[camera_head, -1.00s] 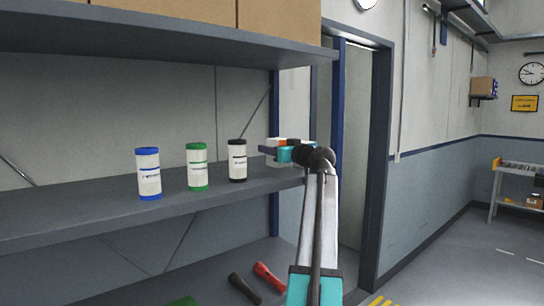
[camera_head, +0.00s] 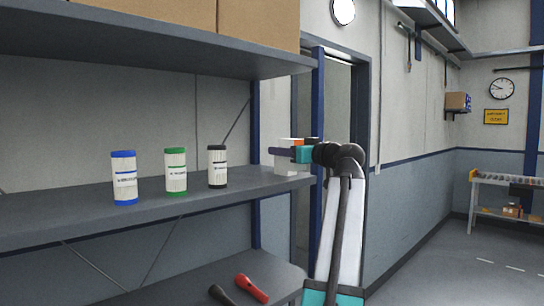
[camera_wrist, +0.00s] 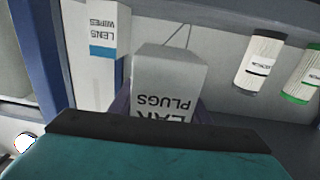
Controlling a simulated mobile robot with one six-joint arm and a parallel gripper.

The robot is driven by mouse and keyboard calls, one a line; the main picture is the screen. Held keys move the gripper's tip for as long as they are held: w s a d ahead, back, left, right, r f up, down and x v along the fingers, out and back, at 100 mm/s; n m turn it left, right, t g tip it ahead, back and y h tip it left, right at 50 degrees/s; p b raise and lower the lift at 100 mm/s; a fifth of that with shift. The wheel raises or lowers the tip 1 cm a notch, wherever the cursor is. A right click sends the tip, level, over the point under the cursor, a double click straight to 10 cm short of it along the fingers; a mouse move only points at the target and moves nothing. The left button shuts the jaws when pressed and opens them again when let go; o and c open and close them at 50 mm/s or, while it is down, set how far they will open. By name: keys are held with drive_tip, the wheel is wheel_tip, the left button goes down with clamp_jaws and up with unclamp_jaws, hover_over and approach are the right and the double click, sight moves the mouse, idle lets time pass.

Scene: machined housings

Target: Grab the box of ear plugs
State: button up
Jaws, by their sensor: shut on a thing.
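The box of ear plugs (camera_wrist: 168,75) is light grey-white with dark lettering that reads upside down in the wrist view. It sits between the two dark blue fingers of my gripper (camera_wrist: 160,112), which is shut on it. In the head view my gripper (camera_head: 283,151) reaches in from the right at the right end of the middle shelf, across a white box (camera_head: 287,167). The fingers hide part of that box. I cannot tell whether its base is clear of the shelf.
A lens wipes box (camera_wrist: 103,35) stands close to the held box in the wrist view. Blue (camera_head: 124,178), green (camera_head: 175,172) and black-capped (camera_head: 217,167) canisters stand on the middle shelf (camera_head: 60,215). A blue shelf post (camera_head: 317,110) is close to my arm.

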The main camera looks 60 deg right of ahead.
drive_tip(key=shift+v, duration=1)
